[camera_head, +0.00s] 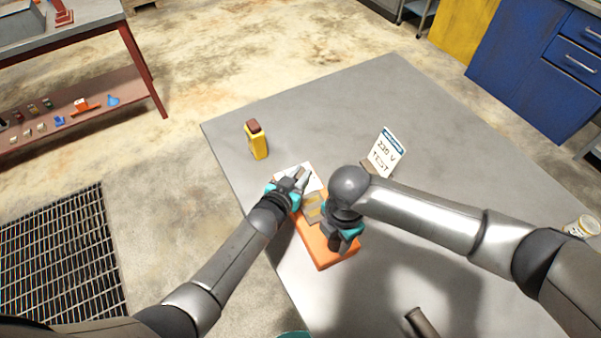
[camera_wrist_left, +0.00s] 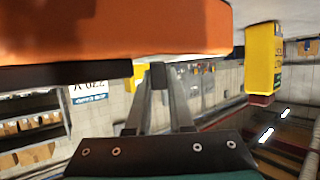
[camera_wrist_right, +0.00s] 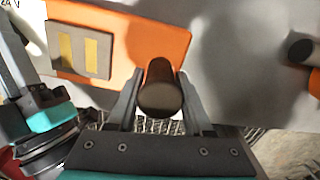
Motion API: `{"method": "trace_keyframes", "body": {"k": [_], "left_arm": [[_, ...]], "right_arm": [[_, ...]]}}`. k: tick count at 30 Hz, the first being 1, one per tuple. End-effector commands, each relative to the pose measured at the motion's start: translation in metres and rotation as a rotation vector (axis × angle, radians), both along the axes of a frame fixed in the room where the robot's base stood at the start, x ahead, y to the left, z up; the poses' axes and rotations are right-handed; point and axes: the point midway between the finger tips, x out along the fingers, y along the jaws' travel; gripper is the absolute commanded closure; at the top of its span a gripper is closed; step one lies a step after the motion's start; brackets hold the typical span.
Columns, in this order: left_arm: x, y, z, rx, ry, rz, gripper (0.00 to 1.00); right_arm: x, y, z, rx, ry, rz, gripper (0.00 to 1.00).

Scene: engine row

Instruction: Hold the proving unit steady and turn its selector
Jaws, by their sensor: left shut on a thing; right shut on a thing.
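The proving unit is an orange box (camera_head: 316,250) lying on the grey table, with a pale far end. It has a grey plate with two gold strips (camera_wrist_right: 84,55). My left gripper (camera_head: 299,180) is shut on the unit's far end; its orange body (camera_wrist_left: 110,32) fills the top of the left wrist view. My right gripper (camera_head: 337,236) is over the near part of the unit. In the right wrist view its fingers are shut on a dark round knob, the selector (camera_wrist_right: 160,92). My right arm hides part of the unit in the head view.
A yellow device with a brown top (camera_head: 256,140) stands near the table's left edge. A "230 V TEST" sign (camera_head: 386,150) stands behind my right wrist. A pale cup (camera_head: 581,227) is at the right, and a dark cylinder (camera_head: 421,323) at the near edge.

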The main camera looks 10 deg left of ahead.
Motion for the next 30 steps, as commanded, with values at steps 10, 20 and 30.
{"method": "trace_keyframes", "body": {"k": [10,20,30], "left_arm": [[0.0021,-0.0012,0.0023,0.003,-0.008,-0.058,1.0],[0.0023,-0.0015,0.0029,0.005,-0.01,-0.235,1.0],[0.0018,-0.0022,0.0021,0.0,-0.006,-0.444,1.0]], "right_arm": [[0.0006,0.0002,0.0003,0.001,-0.002,0.0,1.0],[0.0004,0.0006,0.0002,0.001,-0.002,0.002,1.0],[0.0002,0.001,0.0001,0.003,-0.002,0.003,1.0]]}}
